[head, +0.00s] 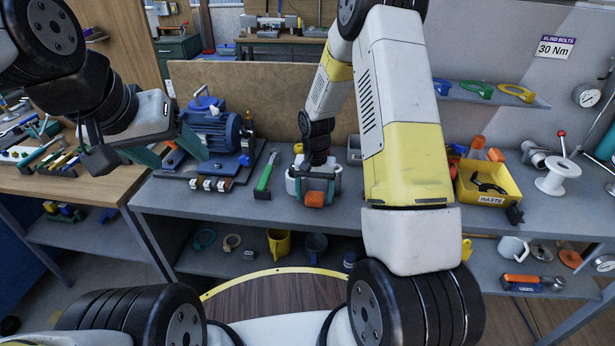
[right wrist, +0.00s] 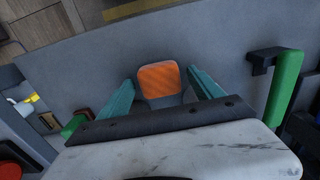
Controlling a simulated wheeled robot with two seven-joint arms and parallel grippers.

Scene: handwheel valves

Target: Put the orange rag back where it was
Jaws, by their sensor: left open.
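The orange rag (head: 314,199) is a small folded pad at the front of the grey workbench (head: 365,208). In the right wrist view the rag (right wrist: 160,79) lies between the two teal fingers of my right gripper (right wrist: 162,85), close to both tips. I cannot tell whether the fingers touch it or whether it rests on the bench. In the head view my right gripper (head: 315,186) points down over the bench, right of the green-handled tool. My left gripper (head: 163,150) is open and empty at the left, near the blue motor.
A blue motor pump (head: 212,130) and a green-handled tool (head: 265,174) stand left of the rag. A yellow waste bin (head: 488,183) and a white spool (head: 558,176) are at the right. A lower shelf holds mugs and rings. My right forearm hides part of the bench.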

